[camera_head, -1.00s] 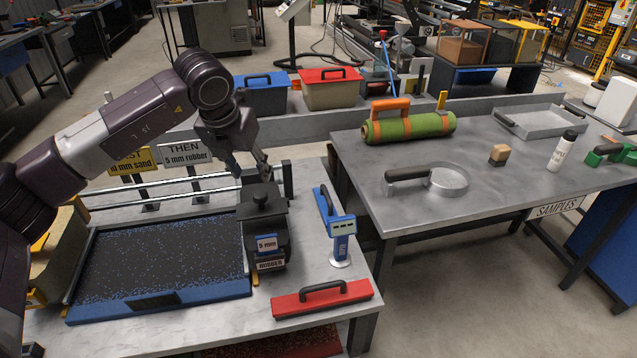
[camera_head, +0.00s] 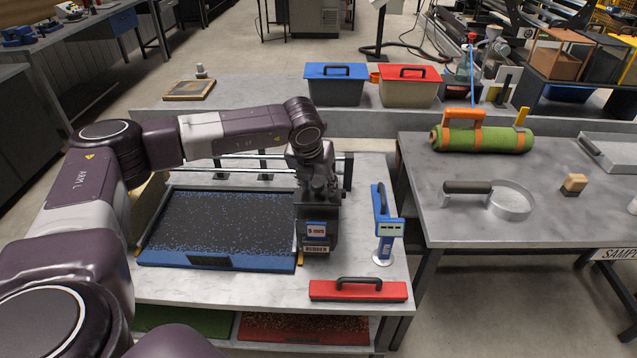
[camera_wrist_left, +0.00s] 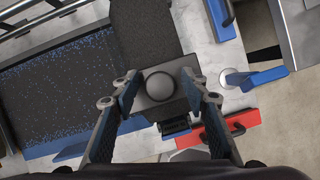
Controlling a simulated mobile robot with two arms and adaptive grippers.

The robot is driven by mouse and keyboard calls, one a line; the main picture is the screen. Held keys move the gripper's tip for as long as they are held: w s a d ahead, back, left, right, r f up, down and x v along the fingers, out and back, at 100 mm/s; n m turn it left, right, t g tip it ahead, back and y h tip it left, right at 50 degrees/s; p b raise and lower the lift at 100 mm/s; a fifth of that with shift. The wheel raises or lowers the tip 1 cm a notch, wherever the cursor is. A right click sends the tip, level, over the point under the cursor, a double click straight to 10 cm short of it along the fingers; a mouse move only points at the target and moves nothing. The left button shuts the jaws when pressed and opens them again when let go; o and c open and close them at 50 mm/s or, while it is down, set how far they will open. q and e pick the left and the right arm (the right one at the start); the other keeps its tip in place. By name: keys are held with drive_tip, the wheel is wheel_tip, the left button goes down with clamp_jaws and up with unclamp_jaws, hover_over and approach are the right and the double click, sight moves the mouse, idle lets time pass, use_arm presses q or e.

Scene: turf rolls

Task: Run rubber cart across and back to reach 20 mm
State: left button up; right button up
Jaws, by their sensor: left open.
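The black rubber cart (camera_head: 317,238), labelled 5 mm and RUBBER, stands at the right end of the blue-edged tray (camera_head: 160,257). The tray holds a dark layer with blue specks. My left gripper (camera_head: 316,190) points down directly over the cart and hides its top in the head view. In the left wrist view, the open fingers of my left gripper (camera_wrist_left: 160,79) stand on either side of the cart's round knob (camera_wrist_left: 159,85), with gaps visible. My right gripper is not in view.
A blue gauge (camera_head: 388,228) stands just right of the cart. A red bar with a handle (camera_head: 358,291) lies at the table's front right. Rails (camera_head: 235,165) run behind the tray. A green roll (camera_head: 485,138) lies on the right table.

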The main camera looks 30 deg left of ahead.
use_arm(q)
drive_tip(key=shift+f, duration=0.1)
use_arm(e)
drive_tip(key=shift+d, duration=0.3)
